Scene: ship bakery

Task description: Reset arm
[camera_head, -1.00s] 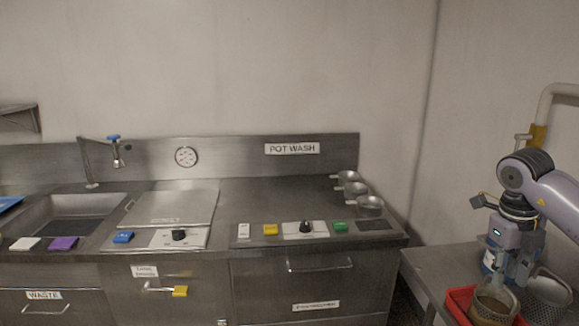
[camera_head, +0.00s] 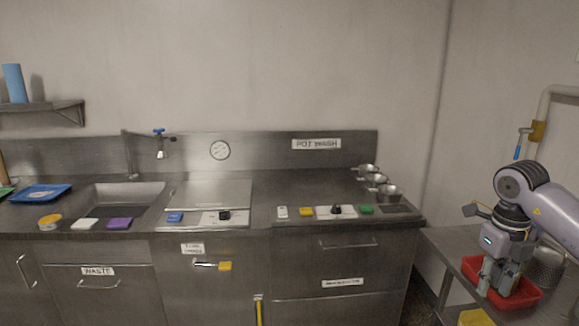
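My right gripper (camera_head: 497,277) comes in from the right edge and points down in front of and over the red tray (camera_head: 528,298). Its two fingers show apart with a narrow gap, and I see nothing held between them. Part of the red tray is hidden behind the fingers. My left gripper is not in view.
A metal side table (camera_head: 452,247) carries the red tray and a perforated metal container (camera_head: 547,266) behind the arm. The pot wash counter (camera_head: 320,188) with metal pans (camera_head: 388,192) stands to the left. A blue tray (camera_head: 40,193) lies at the far left. A gap separates counter and table.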

